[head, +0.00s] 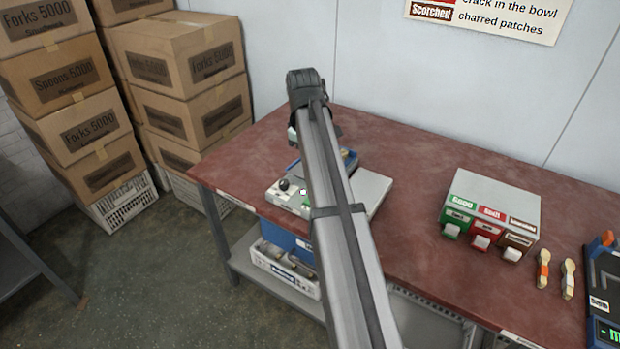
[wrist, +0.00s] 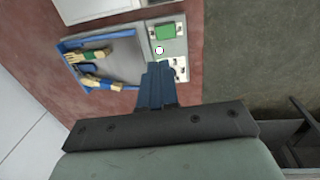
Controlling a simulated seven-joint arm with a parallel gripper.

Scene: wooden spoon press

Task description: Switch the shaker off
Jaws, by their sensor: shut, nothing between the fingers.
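The shaker (head: 272,191) is a low pale unit on the red table, partly hidden behind my arm in the head view. Beside the tray is a pale control panel (wrist: 178,52) with a green rectangular part (wrist: 165,32), a small round white spot (wrist: 158,50) and small pale switches or labels. My gripper (wrist: 157,66) is shut and empty, its blue fingertips over the panel's edge near the tray. I cannot tell whether they touch it. The head view hides the fingertips.
A grey box with green, red and brown labelled fronts (head: 495,198) stands on the table (head: 410,180) to the right. Two spoons (head: 543,270) and a dark device (head: 603,290) lie farther right. Cardboard boxes (head: 185,65) are stacked at the left.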

